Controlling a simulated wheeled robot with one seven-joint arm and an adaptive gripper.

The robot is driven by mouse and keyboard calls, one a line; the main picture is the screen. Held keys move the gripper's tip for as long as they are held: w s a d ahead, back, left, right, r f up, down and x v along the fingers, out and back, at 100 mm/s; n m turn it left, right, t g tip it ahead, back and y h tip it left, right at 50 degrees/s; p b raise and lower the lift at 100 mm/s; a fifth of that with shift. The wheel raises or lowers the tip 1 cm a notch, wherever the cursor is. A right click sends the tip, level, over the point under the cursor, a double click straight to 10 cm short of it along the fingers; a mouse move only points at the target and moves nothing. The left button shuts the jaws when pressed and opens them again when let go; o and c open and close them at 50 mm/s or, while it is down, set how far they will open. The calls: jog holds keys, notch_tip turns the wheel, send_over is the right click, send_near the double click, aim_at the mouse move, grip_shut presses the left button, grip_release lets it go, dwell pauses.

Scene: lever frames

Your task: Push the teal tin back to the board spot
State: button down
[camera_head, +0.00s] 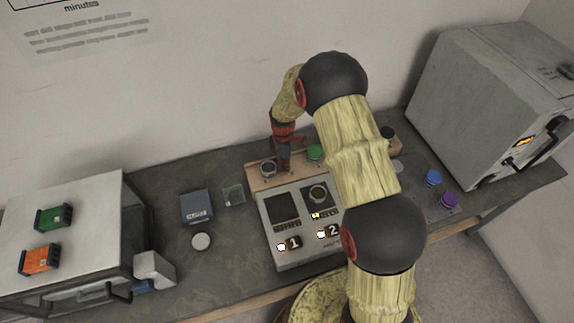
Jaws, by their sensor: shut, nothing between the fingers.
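No tin is plainly teal in the head view. The long wooden board (257,183) lies behind the device against the wall side. My gripper (284,168) is shut and points down over the board. It is just right of a dark-topped tin (268,168) and left of a green-topped tin (315,152). Contact cannot be told. My arm hides the board's middle right.
The two-plate device (300,256) has an empty left plate. A blue box (196,206), a clear container (233,195) and a white disc (201,241) lie left. Another dark tin (388,132), a blue tin (434,177) and a purple tin (449,200) stand right. Large grey cabinets flank the bench.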

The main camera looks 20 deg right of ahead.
aim_at(275, 165)
jog(key=shift+w+a, duration=0.3)
jog(key=shift+a, duration=0.5)
jog(key=shift+w+a, duration=0.25)
jog(key=shift+a, duration=0.55)
jog(key=shift+d, duration=0.1)
